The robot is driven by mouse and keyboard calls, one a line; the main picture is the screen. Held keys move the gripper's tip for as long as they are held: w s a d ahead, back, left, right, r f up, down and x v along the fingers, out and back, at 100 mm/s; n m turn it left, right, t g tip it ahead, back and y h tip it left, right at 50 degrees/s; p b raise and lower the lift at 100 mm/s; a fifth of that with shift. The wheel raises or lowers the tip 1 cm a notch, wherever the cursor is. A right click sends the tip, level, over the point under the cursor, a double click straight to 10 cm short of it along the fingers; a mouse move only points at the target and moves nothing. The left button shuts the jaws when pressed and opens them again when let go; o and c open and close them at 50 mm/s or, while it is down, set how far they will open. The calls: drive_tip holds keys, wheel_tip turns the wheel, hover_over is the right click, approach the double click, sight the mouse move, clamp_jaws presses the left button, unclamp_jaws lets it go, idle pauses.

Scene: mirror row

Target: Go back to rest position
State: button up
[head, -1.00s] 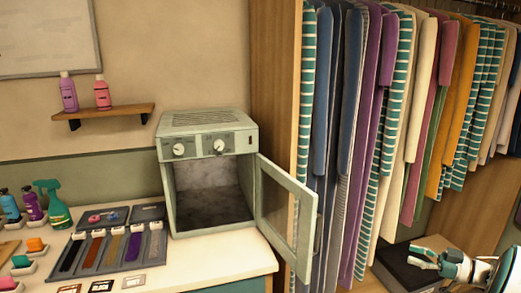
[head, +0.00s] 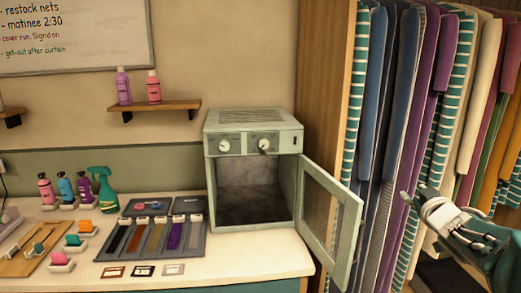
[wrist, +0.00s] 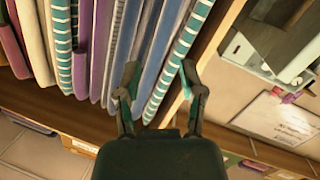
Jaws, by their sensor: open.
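My gripper (head: 412,202) is at the right of the head view, in front of the row of hanging clothes. In the wrist view my gripper (wrist: 160,85) has its two fingers spread apart with nothing between them. Behind the fingers hang striped and blue garments (wrist: 150,45), and I cannot tell how near they are. The small pale green oven-like cabinet (head: 255,165) stands on the counter to the left of my gripper. Its glass door (head: 330,225) hangs open toward the right and its inside looks empty.
The white counter (head: 215,265) holds a tray of coloured strips (head: 152,238), a green spray bottle (head: 103,190) and several small bottles. A wooden shelf (head: 155,107) carries two bottles. The wardrobe's wooden side panel (head: 325,90) stands beside the cabinet. The open door juts past the counter's right end.

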drive_tip(key=s+a+f+m+g, duration=0.1)
drive_tip(key=s+a+f+g, duration=0.2)
drive_tip(key=s+a, duration=0.4)
drive_tip(key=s+a+f+m+g+y, duration=0.1)
drive_tip(key=s+a+f+g, duration=0.3)
drive_tip(key=s+a, duration=0.4)
drive_tip(key=s+a+f+m+g, duration=0.1)
drive_tip(key=s+a+f+g, duration=0.3)
drive_tip(key=s, duration=0.9)
drive_tip(key=a, duration=0.3)
drive_tip(key=shift+s+a+f+y, duration=0.25)
drive_tip(key=shift+s+a+y, duration=0.15)
